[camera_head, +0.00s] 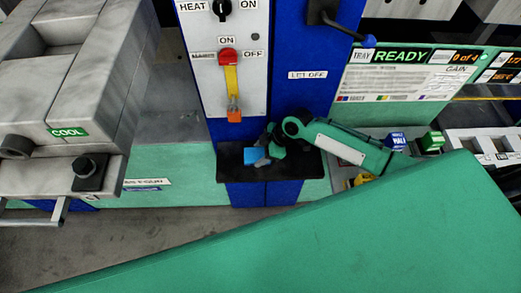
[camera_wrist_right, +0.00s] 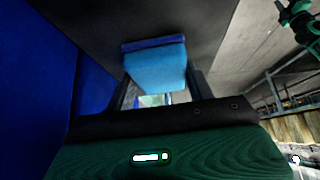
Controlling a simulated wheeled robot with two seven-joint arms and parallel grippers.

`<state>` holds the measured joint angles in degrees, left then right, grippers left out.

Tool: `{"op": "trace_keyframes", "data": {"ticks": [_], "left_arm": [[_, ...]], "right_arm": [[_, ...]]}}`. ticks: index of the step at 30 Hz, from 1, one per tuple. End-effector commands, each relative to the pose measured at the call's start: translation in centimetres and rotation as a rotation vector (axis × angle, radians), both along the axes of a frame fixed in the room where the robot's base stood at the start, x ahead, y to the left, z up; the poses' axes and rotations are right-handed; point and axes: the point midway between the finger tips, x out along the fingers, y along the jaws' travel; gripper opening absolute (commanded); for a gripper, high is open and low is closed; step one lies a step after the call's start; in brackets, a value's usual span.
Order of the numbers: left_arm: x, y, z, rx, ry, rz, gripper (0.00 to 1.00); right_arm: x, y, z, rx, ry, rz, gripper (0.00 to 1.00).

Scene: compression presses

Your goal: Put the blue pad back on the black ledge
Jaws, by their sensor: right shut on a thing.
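The black ledge (camera_head: 307,166) juts from the front of the blue column. The blue pad (camera_head: 254,157) is at the ledge's left part in the head view. My right gripper (camera_head: 262,152) reaches in from the right over the ledge and is shut on the pad. In the right wrist view the light blue pad (camera_wrist_right: 157,68), with a darker blue edge, sits between the fingers against a dark surface. I cannot tell whether the pad touches the ledge. My left gripper does not show in the head view.
The blue column (camera_head: 291,110) carries a switch panel with a red-topped yellow lever (camera_head: 231,75). A grey press (camera_head: 75,75) marked COOL stands at the left. A READY sign board (camera_head: 400,75) and a tray area with small blocks (camera_head: 430,140) lie to the right.

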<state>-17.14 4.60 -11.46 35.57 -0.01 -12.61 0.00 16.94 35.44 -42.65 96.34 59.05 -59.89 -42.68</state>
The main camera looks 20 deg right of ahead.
Motion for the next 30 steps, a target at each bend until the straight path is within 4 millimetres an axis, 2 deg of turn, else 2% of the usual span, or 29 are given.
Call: {"op": "trace_keyframes", "data": {"ticks": [9,10,13,24,30], "left_arm": [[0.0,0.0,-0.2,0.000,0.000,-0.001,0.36],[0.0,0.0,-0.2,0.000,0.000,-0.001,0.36],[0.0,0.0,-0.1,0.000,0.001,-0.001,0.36],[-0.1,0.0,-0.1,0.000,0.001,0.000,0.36],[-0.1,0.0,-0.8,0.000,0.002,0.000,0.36]], "right_arm": [[0.0,0.0,-0.3,0.000,0.001,0.001,0.32],[0.0,0.0,-0.4,0.000,0.000,0.000,0.56],[0.0,0.0,-0.3,0.000,0.000,0.000,0.75],[0.0,-0.2,0.1,0.000,-0.001,0.000,0.75],[-0.5,-1.8,2.5,-0.002,-0.003,0.001,0.75]]}}
